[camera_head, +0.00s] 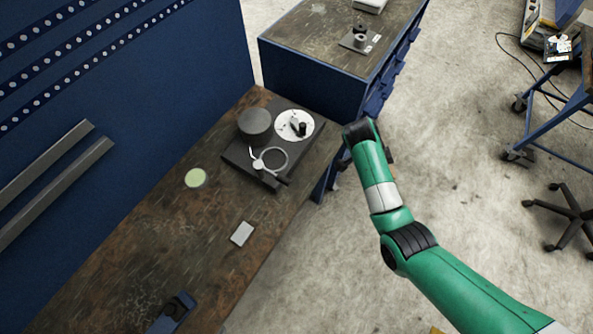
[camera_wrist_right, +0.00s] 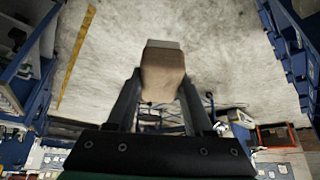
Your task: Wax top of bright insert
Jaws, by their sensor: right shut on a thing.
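A dark flat base (camera_head: 237,156) on the workbench carries a dark round cylinder (camera_head: 255,126), a pale round insert (camera_head: 307,122) with small dark parts on it, and a pale ring (camera_head: 283,168) on a holder. My right arm reaches in from the lower right. Its end is beside the base, off the bench's right edge; the fingers are hidden in the head view. In the right wrist view my right gripper (camera_wrist_right: 160,95) is shut on a tan block (camera_wrist_right: 162,72) with a paler end. My left gripper is not in view.
A light green disc (camera_head: 195,178) and a small pale grey slab (camera_head: 242,234) lie on the workbench (camera_head: 130,240). A blue fixture (camera_head: 174,312) stands at the front. A blue cabinet (camera_head: 310,75) stands behind. The bench between the disc and fixture is mostly clear.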

